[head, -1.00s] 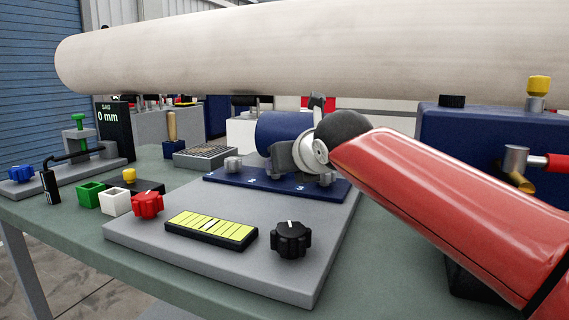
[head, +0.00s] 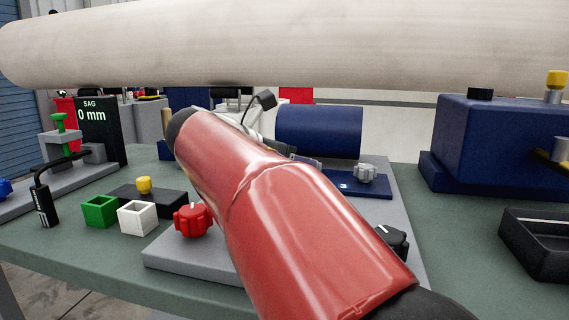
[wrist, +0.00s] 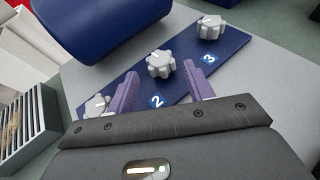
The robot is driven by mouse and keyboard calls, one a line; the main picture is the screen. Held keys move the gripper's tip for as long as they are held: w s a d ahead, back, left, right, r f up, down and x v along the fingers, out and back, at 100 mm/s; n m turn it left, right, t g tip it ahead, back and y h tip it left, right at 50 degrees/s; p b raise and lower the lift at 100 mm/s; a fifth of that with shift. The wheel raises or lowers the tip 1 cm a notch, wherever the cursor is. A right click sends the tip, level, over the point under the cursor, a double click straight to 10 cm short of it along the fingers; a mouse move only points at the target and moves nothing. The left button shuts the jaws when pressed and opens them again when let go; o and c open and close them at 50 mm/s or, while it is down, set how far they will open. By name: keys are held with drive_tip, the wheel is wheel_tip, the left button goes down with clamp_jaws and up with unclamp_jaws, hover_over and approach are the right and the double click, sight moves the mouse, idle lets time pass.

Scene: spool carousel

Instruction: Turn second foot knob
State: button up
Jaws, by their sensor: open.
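The second foot knob (wrist: 160,64) is a light grey lobed knob on a blue plate (wrist: 228,50), above the printed 2 in the wrist view. My gripper (wrist: 160,72) is open, with its purple fingers apart on either side of the knob's near side. I cannot tell if they touch it. Knob 3 (wrist: 210,27) is up and to the right, and another grey knob (wrist: 97,107) is at the lower left, partly behind the left finger. In the head view my red arm hides the second knob; knob 3 (head: 365,173) shows right of the arm.
A red knob (head: 192,220) and a black knob (head: 393,241) flank my arm. A large pale roll (head: 300,45) spans overhead. A black tray (head: 535,245) lies at right.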

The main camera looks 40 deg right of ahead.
drive_tip(key=x, duration=0.6)
drive_tip(key=c, duration=1)
drive_tip(key=shift+n+t, duration=0.3)
drive_tip(key=shift+t, duration=0.1)
drive_tip(key=n+t+y, duration=0.2)
drive_tip(key=n+t, duration=0.2)
drive_tip(key=t, duration=0.1)
drive_tip(key=shift+n, duration=0.3)
drive_tip(key=n+t+y, duration=0.3)
drive_tip(key=n, duration=0.1)
drive_tip(key=shift+a+t+y, duration=0.1)
drive_tip(key=shift+t+y, duration=0.2)
drive_tip(key=shift+y, duration=0.1)
drive_tip(key=shift+n+t+y, duration=0.3)
drive_tip(key=shift+n+y, duration=0.3)
drive_tip(key=shift+n, duration=0.1)
